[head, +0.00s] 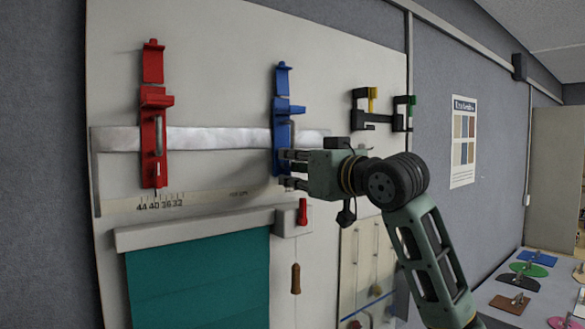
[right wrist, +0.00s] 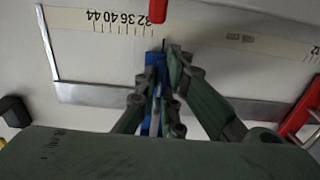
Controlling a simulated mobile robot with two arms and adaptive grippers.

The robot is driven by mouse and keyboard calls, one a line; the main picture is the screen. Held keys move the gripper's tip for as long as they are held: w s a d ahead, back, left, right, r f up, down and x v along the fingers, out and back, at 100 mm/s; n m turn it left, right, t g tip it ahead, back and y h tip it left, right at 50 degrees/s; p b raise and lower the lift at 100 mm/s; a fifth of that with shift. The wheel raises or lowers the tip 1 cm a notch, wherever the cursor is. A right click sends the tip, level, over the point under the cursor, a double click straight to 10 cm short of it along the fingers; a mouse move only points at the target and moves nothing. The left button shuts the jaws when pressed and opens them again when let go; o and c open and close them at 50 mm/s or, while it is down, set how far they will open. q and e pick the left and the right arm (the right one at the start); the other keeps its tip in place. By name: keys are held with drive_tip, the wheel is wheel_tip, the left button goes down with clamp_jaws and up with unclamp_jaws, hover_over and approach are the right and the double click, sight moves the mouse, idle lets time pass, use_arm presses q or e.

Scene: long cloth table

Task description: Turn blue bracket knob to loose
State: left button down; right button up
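In the right wrist view my gripper's fingers (right wrist: 163,62) converge around the narrow blue bracket (right wrist: 153,75), one on each side. The fingers cover the bracket's lower part, and I cannot make out its knob. I cannot tell whether they grip it or only stand around it. My left gripper is in neither view.
A red bracket (head: 153,115) hangs to the left on the same strip (head: 215,138). Below are a printed scale (head: 160,202), a small red handle (head: 303,210) and a teal roller cloth (head: 200,285). Black clamps (head: 370,118) hang at the upper right. A table (head: 490,297) with coloured pieces stands at lower right.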

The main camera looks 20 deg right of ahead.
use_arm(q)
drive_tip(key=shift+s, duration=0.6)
use_arm(e)
clamp_jaws()
drive_tip(key=shift+n, duration=0.3)
drive_tip(key=n, duration=0.3)
drive_tip(key=shift+n, duration=0.3)
drive_tip(key=n, duration=0.9)
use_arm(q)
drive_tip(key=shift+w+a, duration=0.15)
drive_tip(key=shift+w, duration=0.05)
use_arm(e)
drive_tip(key=shift+n, duration=2.3)
drive_tip(key=shift+f, duration=0.1)
drive_tip(key=o, duration=0.5)
unclamp_jaws()
drive_tip(key=shift+o, duration=0.6)
